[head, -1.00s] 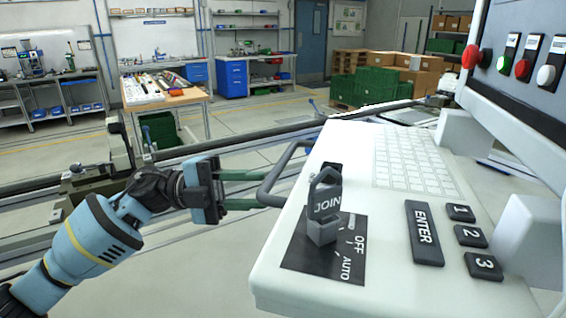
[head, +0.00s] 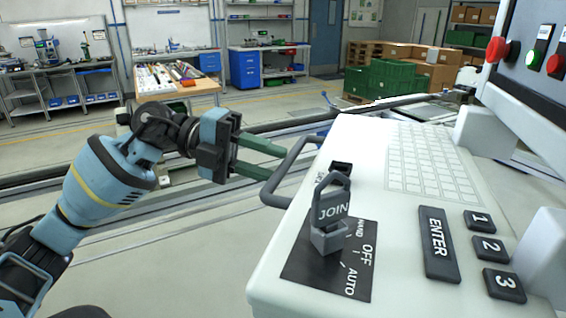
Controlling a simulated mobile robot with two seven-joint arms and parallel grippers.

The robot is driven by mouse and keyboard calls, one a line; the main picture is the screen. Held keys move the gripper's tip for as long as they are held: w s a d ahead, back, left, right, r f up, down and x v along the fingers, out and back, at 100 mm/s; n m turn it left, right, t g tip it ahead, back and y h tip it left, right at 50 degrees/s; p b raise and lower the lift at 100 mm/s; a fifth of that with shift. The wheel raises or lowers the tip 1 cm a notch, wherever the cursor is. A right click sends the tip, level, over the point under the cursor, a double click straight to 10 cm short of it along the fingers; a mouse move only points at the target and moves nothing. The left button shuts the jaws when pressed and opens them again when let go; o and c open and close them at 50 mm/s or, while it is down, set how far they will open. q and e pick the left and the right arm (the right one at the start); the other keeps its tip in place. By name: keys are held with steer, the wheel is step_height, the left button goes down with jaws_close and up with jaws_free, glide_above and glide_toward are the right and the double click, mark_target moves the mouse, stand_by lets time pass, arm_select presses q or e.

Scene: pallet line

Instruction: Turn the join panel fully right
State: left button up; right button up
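The grey JOIN switch (head: 333,209) stands on a black plate (head: 362,284) at the left front of the white control panel (head: 293,303). It has a loop-shaped top. Which mark the switch points to is hard to tell. My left gripper (head: 275,161) is to the upper left of the switch, near the panel's grey side handle (head: 283,168). Its two green fingers are apart with nothing seen held, and whether they touch the handle is unclear. My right gripper is not in view.
An ENTER key (head: 437,243) and keys 1, 2 and 3 lie right of the switch. A screen housing with red (head: 497,49) and green buttons rises at upper right. The grey side handle sticks out between my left gripper and the switch.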

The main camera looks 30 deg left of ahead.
mark_target(284, 163)
arm_select(q)
steer(key=shift+x, duration=1.6)
jaws_close()
